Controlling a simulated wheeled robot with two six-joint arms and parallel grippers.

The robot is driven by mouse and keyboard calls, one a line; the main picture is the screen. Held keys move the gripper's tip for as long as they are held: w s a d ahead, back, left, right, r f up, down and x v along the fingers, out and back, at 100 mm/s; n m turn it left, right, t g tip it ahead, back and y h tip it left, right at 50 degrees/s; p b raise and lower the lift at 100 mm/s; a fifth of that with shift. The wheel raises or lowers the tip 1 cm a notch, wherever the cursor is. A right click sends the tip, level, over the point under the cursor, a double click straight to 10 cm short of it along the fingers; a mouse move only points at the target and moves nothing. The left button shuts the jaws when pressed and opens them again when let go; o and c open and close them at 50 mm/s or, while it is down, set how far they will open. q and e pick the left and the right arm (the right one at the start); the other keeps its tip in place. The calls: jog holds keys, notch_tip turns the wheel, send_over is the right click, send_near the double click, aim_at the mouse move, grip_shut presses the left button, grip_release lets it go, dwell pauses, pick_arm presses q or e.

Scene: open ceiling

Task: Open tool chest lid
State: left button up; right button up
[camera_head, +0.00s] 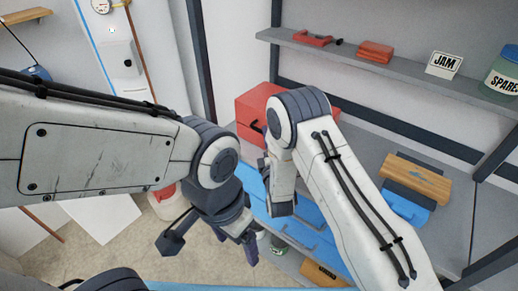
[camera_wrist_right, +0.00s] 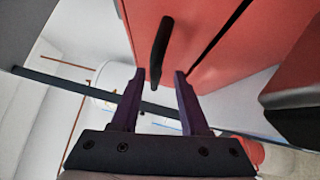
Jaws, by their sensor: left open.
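The red tool chest (camera_head: 252,104) stands on the grey shelf, partly hidden behind my right arm. Its lid looks shut; a dark seam (camera_wrist_right: 219,35) runs along the red face in the right wrist view. A black handle (camera_wrist_right: 160,52) sticks out from that face. My right gripper (camera_wrist_right: 159,73) is open, with its two purple fingers on either side of the handle's lower end and a gap visible on both sides. In the head view its fingers are hidden by my right arm. My left gripper (camera_head: 211,246) is open and empty, low in front of the shelves.
A blue case (camera_head: 310,222) lies below my right arm. A wooden-topped item (camera_head: 418,178) lies to the right. The upper shelf holds red items (camera_head: 375,51), a JAM sign (camera_head: 443,65) and a SPARES jar (camera_head: 504,73). Bare floor (camera_head: 110,256) shows at lower left.

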jog(key=shift+v, duration=1.05)
jog(key=shift+r, duration=0.1)
